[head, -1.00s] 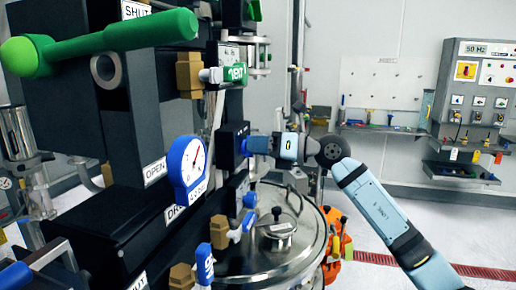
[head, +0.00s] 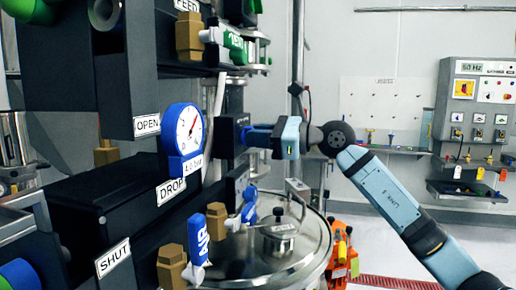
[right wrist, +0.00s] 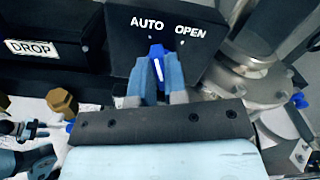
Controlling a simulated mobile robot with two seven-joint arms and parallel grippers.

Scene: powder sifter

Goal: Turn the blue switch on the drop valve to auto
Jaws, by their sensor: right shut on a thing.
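The drop valve's black switch box (head: 226,138) sits on the machine's right side; in the right wrist view its face (right wrist: 125,50) carries the words AUTO on the left and OPEN on the right. The blue switch (right wrist: 158,66) has a white line on it and stands between the fingers of my right gripper (right wrist: 158,75). Its upper end leans slightly left, below AUTO. In the head view my right gripper (head: 249,136) reaches the box from the right, shut on the switch, which it mostly hides there.
A blue pressure gauge (head: 184,141) and a DROP label (head: 171,190) are left of the box. Blue-handled valves (head: 196,240) with brass fittings and a round steel lid (head: 280,250) lie below. A control panel (head: 480,95) stands at the back right.

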